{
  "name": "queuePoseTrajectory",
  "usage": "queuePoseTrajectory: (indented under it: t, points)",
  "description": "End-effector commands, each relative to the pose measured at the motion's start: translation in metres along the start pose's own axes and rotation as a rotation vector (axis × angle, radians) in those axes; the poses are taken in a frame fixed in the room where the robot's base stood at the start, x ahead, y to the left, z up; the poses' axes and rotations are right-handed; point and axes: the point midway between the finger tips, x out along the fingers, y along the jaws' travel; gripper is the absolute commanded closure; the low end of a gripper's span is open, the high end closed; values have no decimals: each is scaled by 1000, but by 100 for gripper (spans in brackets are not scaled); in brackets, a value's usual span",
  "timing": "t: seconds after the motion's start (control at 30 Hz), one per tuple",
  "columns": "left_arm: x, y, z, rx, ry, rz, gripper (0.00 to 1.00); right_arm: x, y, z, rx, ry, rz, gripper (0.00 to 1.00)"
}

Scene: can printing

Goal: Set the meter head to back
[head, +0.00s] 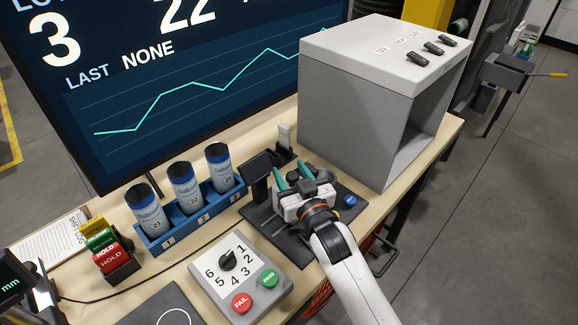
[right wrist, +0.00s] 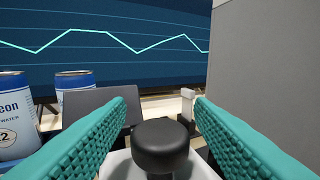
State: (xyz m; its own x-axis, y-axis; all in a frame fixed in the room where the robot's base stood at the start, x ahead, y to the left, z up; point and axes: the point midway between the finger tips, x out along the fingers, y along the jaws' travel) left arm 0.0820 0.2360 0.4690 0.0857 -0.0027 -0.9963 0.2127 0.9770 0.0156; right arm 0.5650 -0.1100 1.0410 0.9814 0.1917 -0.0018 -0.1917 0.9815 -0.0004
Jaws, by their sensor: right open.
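A black stand (head: 283,237) with an upright post and a dark head (head: 258,167) stands on the bench between the can rack and the grey box; I take it to be the meter. My right gripper (head: 293,180) is over this stand, its teal fingers open and pointing away from me. In the right wrist view, a round black knob (right wrist: 160,143) shows low between the two fingers, with gaps on both sides. A dark tilted panel (right wrist: 98,103) is beyond the left finger. Much of the stand is hidden by my gripper. My left gripper is not in view.
A grey box (head: 350,118) with an open side stands right of the stand. A blue rack (head: 205,212) holds printed cans to the left. A dial panel (head: 240,272) with FAIL and PASS buttons is in front. A blue button (head: 349,201) is close to the gripper.

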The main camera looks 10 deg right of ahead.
Motion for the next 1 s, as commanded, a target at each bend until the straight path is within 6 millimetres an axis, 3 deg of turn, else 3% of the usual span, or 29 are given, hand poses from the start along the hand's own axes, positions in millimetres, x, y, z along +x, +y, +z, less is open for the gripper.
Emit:
queuePoseTrajectory:
  t: [0.13, 0.43, 0.73, 1.0]
  points:
    - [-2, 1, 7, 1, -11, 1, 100, 12, 0, 1, 0, -1, 1, 52]
    - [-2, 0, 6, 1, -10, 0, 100, 14, 0, 0, 1, 0, 1, 52]
    - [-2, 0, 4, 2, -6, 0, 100, 14, 0, 0, 0, 0, 1, 99]
    - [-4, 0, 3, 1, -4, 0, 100, 10, 10, 0, 5, 1, 2, 100]
